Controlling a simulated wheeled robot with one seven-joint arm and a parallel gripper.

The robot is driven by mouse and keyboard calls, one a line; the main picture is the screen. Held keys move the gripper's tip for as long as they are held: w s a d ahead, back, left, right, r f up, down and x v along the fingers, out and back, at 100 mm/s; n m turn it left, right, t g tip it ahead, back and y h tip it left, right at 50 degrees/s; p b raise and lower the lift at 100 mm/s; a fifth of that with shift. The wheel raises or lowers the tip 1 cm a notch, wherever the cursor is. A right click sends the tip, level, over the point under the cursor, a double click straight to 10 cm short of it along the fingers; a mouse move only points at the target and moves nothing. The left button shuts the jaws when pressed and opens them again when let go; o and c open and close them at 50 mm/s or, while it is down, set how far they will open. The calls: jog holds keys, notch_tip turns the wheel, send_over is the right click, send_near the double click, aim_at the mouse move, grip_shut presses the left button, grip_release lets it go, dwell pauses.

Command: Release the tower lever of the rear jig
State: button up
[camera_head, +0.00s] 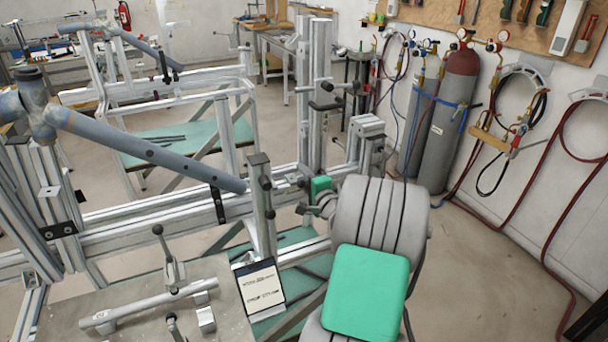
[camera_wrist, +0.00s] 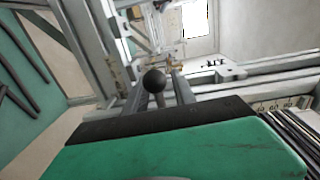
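My gripper (camera_head: 308,208) is in the middle of the head view, at the near side of the jig, beyond my grey and green arm. Its fingers are mostly hidden there. The jig's tall aluminium tower (camera_head: 315,110) rises behind it, with black-handled levers (camera_head: 330,88) on its side. A shorter post (camera_head: 262,215) with dark knobs stands just left of my gripper. In the wrist view, a black ball knob (camera_wrist: 154,81) on a lever is straight ahead, just past the black edge of a green pad. I cannot tell whether the gripper touches it or which head-view lever it is.
A plate (camera_head: 130,290) with a toggle clamp (camera_head: 170,265) and a tablet (camera_head: 259,286) are in front. Gas cylinders (camera_head: 450,115) and hoses stand right.

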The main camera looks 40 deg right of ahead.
grip_shut()
dwell(0.3)
jog(key=shift+s, duration=0.1)
dwell(1.0)
